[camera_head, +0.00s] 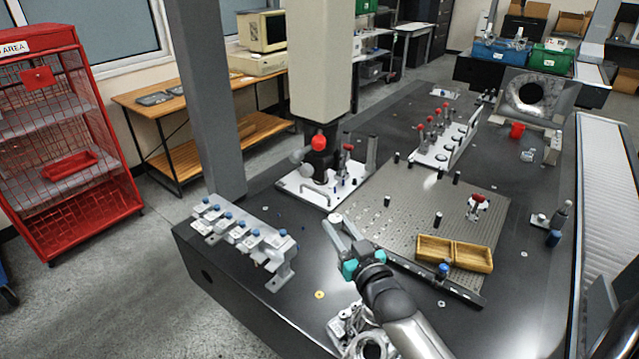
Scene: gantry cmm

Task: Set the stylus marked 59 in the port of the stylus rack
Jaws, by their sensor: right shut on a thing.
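My right gripper (345,228) reaches up from the lower right, over the near edge of the plate. It is shut on a small pale round-topped piece (335,217) at its fingertips. The fingers hide most of this piece, and I cannot read a mark on it. A pale rack (242,243) with several blue-topped pieces stands at the table's left front. Another pale rack (440,152) with several red-topped pieces stands farther back. I cannot tell from their looks which is the stylus rack, and no number 59 is readable.
A perforated metal plate (400,215) carries a yellow two-part tray (435,247) and short black posts. A white base (300,187) with a red-ball-topped black post stands left of it. A gantry column (321,60) rises behind. The dark table (300,300) is mostly clear in front.

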